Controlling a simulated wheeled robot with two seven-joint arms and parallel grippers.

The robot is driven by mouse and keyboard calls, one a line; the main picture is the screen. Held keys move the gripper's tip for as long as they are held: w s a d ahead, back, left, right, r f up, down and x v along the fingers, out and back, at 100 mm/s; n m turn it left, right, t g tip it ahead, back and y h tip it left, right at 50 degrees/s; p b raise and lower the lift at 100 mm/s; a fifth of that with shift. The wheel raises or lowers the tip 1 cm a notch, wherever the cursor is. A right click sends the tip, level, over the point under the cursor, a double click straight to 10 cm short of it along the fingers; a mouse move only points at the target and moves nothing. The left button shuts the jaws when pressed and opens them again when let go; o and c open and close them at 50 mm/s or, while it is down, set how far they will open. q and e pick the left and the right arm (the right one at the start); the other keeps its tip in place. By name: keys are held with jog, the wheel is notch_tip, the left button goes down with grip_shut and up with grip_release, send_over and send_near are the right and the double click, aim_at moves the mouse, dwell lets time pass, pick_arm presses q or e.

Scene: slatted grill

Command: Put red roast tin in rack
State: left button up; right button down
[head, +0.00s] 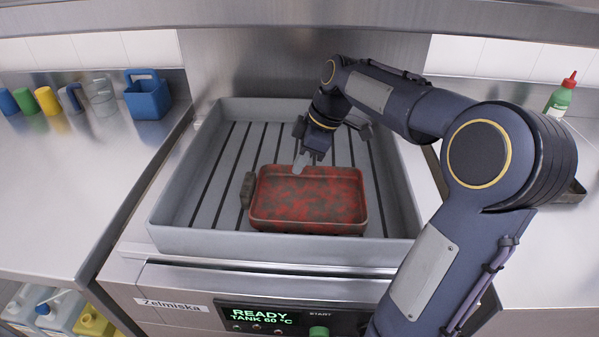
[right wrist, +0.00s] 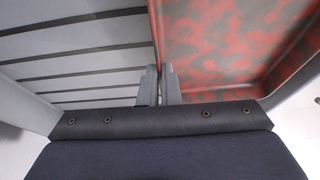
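The red roast tin (head: 308,200) is a rectangular pan with mottled red and dark insides and a dark handle on its left. In the head view it lies within the grey slatted rack (head: 205,242), towards the front right; I cannot tell whether it touches the slats. My right gripper (head: 299,168) reaches down at the tin's far wall. In the right wrist view the tin (right wrist: 225,40) is at the right, and its wall runs between the two close fingers of the gripper (right wrist: 162,85), which look shut on it. My left gripper is not in view.
The rack's raised walls surround the slats, with bare slats left of and behind the tin. A blue container (head: 148,97), a clear jug (head: 100,98) and several mugs stand on the left counter. A green bottle (head: 561,98) stands at the right. A control panel (head: 270,318) is in front.

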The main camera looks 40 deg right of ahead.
jog(key=shift+w+f, duration=0.2)
jog(key=shift+f, duration=1.55)
jog(key=shift+f+b, duration=0.1)
jog(key=shift+b, duration=0.2)
jog(key=c, duration=2.1)
grip_release()
jog(key=shift+f, duration=0.1)
jog(key=o, duration=0.5)
jog(key=shift+c, duration=0.2)
jog(key=shift+r, duration=0.3)
jog(key=p+v, duration=0.1)
jog(key=v, duration=1)
jog(key=shift+r+p, duration=0.35)
jog(key=shift+r, duration=0.05)
